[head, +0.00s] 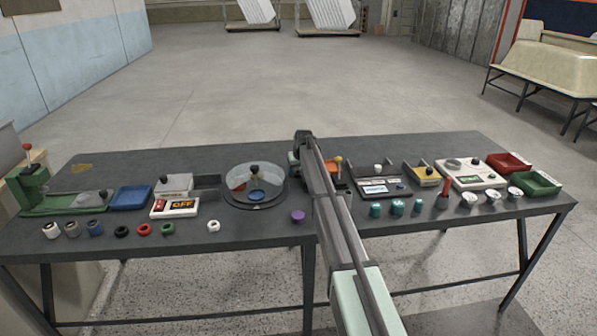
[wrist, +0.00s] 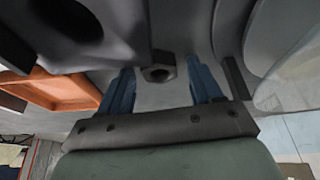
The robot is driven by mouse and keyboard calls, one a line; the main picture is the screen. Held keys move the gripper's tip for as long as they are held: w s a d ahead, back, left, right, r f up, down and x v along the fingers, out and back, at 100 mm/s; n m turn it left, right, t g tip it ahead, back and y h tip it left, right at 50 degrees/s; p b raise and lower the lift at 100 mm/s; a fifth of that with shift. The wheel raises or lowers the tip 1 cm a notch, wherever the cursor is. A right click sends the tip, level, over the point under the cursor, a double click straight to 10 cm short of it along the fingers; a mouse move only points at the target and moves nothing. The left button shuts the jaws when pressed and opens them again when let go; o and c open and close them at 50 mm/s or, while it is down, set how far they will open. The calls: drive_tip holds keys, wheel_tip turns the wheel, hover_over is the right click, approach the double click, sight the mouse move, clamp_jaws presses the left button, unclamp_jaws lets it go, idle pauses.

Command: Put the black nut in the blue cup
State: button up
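The black nut (head: 121,231) lies on the table's front edge, left of centre, in a row with other rings. My gripper (head: 300,152) is at the far middle of the table, well to the right of and behind both. In the wrist view its two blue fingers (wrist: 161,70) are spread apart. A small dark hexagonal piece (wrist: 158,73) shows between them, touching neither finger; I cannot tell what it belongs to. The black nut and blue cup are not identifiable in the wrist view.
A clear round dish (head: 256,188) stands left of my gripper; an orange tray (wrist: 65,75) is on its other side. A red nut (head: 145,230), a green nut (head: 168,229) and a white nut (head: 213,226) lie along the front. A blue tray (head: 130,198) stands behind the row.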

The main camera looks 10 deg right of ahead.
drive_tip(key=v, duration=1.1)
drive_tip(key=shift+r, duration=0.35)
drive_tip(key=shift+s+r, duration=0.15)
drive_tip(key=shift+r, duration=0.15)
drive_tip(key=shift+c, duration=1.1)
